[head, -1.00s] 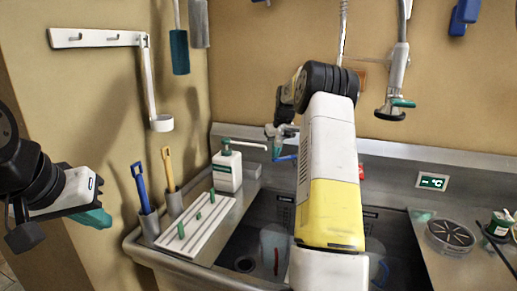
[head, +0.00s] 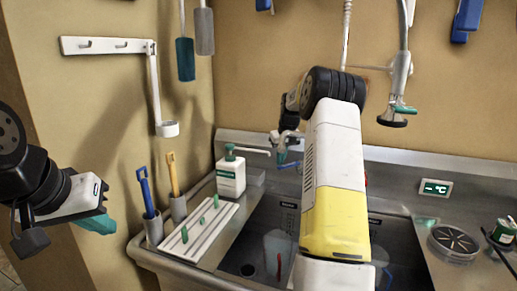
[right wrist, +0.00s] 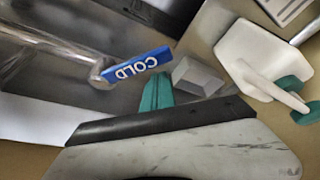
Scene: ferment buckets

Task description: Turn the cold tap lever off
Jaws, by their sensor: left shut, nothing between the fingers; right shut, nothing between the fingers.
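The cold tap lever, blue with white "COLD" lettering, shows in the right wrist view (right wrist: 137,67), tilted, at the end of a metal tap body. In the head view only a small blue part of it (head: 289,165) shows beside my right arm. My right gripper's teal fingertips (right wrist: 157,92) are shut and empty, close beside the lever; I cannot tell whether they touch it. In the head view they show small (head: 281,156), the rest largely hidden by my arm. My left gripper (head: 98,224) is shut and empty at the far left, away from the sink.
A white soap bottle (head: 230,176) with green pump stands left of the tap, beside a grey block (right wrist: 198,77). The sink basin (head: 262,219) holds a clear container (head: 275,250). A spray hose (head: 398,75) hangs right. Brushes (head: 172,175) stand at left.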

